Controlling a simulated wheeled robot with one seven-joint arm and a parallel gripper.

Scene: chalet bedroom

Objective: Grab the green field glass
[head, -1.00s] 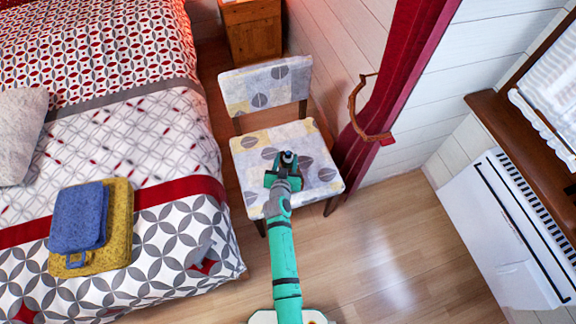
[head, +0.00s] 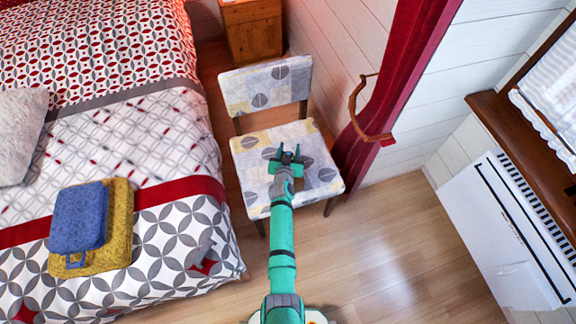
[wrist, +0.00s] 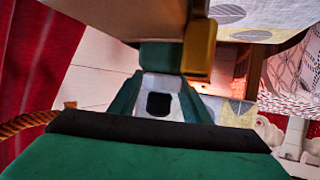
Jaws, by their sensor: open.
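The chair (head: 320,172) has a patterned cushion. My gripper (head: 287,151) is over the middle of its seat, with its two dark fingers apart and pointing towards the backrest. A small dark bluish shape, seemingly the field glass (head: 288,157), shows between the fingers; its green body cannot be told from my green gripper here. In the wrist view, a green block and an ochre piece are close to the cushion; I cannot tell which belong to the field glass. My gripper's green housing fills the bottom of that view. Contact is unclear.
The chair's backrest (head: 266,86) rises behind the seat. A bed (head: 160,225) with a folded blue towel (head: 78,216) on a yellow one (head: 118,222) is at left. A red curtain (head: 400,70) hangs at right. Bare floor (head: 390,240) lies in front.

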